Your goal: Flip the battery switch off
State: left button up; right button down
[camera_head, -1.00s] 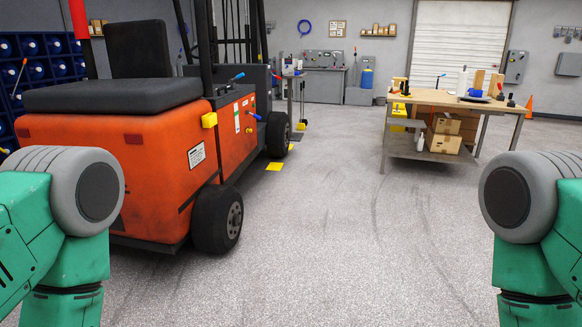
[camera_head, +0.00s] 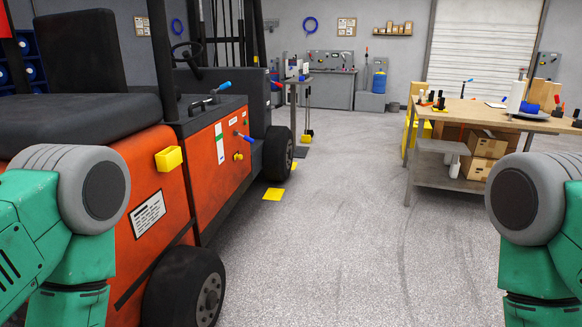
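An orange forklift (camera_head: 130,255) with a black seat stands close on the left. Its orange side panel (camera_head: 219,158) carries a blue-handled lever (camera_head: 243,137), a small yellow knob (camera_head: 238,156) and a white-and-green label. Another blue-tipped lever (camera_head: 222,86) rises from the black top by the seat. I cannot tell for sure which of these is the battery switch. Only the upper parts of my green and grey arms show at the left and right edges. Neither gripper is in view, and nothing of mine is seen touching the forklift.
A wooden workbench (camera_head: 470,110) with tools on top and boxes (camera_head: 487,146) below stands at the right. Yellow floor markers (camera_head: 273,194) lie beside the forklift's front wheel. A grey cabinet stands at the back wall. The grey floor (camera_head: 340,230) between forklift and bench is clear.

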aim_at(236, 133)
jog(key=i+l, duration=0.1)
jog(key=i, duration=1.95)
jog(key=i+u, duration=0.45)
jog(key=i+l+u, duration=0.2)
jog(key=i+u, duration=0.2)
jog(key=i+l+u, duration=0.3)
jog(key=u, duration=0.15)
jog(key=i+l+u, duration=0.65)
jog(key=l+u, duration=0.15)
jog(key=l, duration=0.3)
jog(key=l+u, duration=0.2)
jog(key=l, duration=0.15)
jog(key=i, duration=0.05)
